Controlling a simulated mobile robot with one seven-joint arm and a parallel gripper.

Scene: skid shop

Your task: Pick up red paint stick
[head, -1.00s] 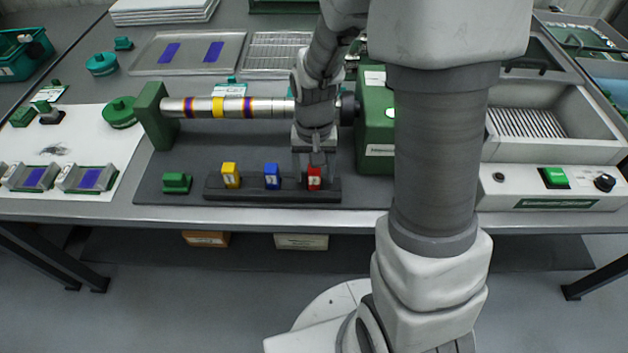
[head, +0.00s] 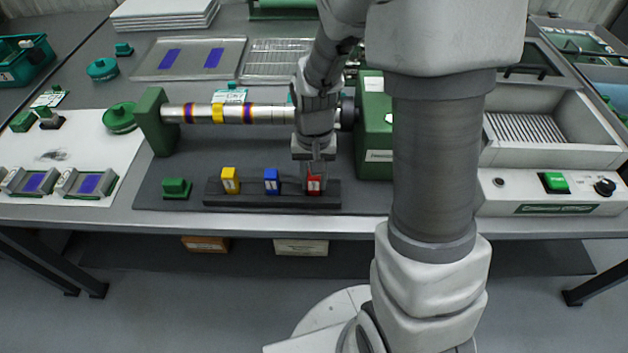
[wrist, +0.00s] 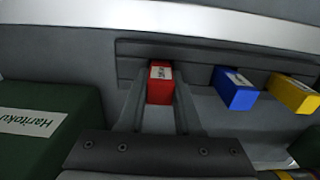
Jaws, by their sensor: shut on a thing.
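The red paint stick (head: 314,185) is a small red block with a white label, standing in the right end of a dark holder (head: 258,199). My gripper (head: 314,176) is down over it from above and shut on it. In the wrist view, the red stick (wrist: 160,84) sits between the two fingers (wrist: 156,100), which touch its sides. The stick is still in its slot in the holder (wrist: 195,62). Its lower part is hidden by the holder.
A blue stick (head: 272,181) and a yellow stick (head: 230,180) stand in the same holder to the left. A green block (head: 176,188) lies further left. A banded metal roller (head: 240,113) runs behind, ending at a green housing (head: 374,135) close to my gripper's right.

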